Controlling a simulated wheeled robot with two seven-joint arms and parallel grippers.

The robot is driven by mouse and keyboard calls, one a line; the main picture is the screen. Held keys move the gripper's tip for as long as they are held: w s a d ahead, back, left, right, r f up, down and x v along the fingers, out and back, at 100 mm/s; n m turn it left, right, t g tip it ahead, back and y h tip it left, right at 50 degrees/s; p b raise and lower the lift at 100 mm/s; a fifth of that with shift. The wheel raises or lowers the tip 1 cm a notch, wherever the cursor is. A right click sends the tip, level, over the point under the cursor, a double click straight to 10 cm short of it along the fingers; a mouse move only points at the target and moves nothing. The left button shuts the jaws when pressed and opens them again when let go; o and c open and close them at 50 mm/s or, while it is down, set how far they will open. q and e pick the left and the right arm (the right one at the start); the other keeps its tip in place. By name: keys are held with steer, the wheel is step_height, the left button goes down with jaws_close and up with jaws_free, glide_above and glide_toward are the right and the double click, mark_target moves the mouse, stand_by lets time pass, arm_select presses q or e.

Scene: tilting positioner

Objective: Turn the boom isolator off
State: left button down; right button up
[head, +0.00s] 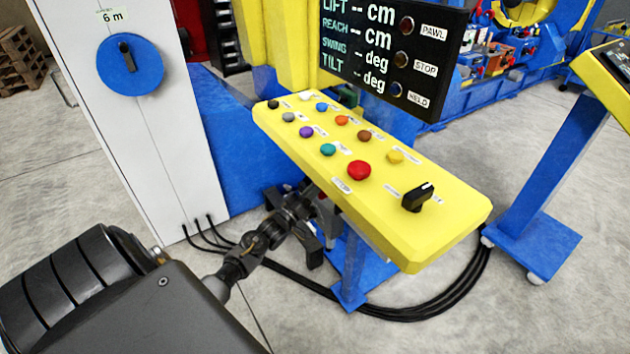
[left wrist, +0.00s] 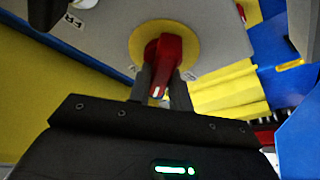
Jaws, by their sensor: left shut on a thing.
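In the left wrist view a red rotary handle (left wrist: 165,62) with a white mark stands on a round yellow plate (left wrist: 189,40), fixed to a grey panel; I take it for the boom isolator. My left gripper (left wrist: 162,88) has a finger on each side of the handle and is shut on it. The handle lies roughly along the line of the fingers, a little tilted. In the head view my left arm reaches under the yellow control desk (head: 437,230), which hides the fingertips and the handle. The small labels around the plate are unreadable. My right gripper is not in view.
The desk carries several coloured buttons and a black selector knob (head: 418,197). Above it a display (head: 375,50) shows dashes. A white cabinet (head: 150,130) with a blue dial (head: 130,68) stands left. Black cables (head: 400,312) lie on the floor near the blue post.

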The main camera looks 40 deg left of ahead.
arm_select(q)
steer(key=shift+a+n+g+y+p, duration=0.1)
steer(key=shift+n+g+y+p, duration=0.5)
steer(key=shift+n+p, duration=1.5)
steer(key=shift+d+n+g+y+p, duration=0.1)
steer(key=shift+n+g+y+p, duration=0.5)
steer(key=shift+n+p, duration=1.5)
steer(key=shift+a+n+g+y+p, duration=0.1)
steer(key=shift+n+g+y+p, duration=0.5)
steer(key=shift+n+p, duration=1.45)
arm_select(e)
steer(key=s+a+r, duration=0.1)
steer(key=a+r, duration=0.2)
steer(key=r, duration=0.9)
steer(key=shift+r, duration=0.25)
arm_select(q)
steer(key=shift+n, duration=0.35)
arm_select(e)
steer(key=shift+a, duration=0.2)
arm_select(q)
steer(key=c, duration=1.3)
jaws_free()
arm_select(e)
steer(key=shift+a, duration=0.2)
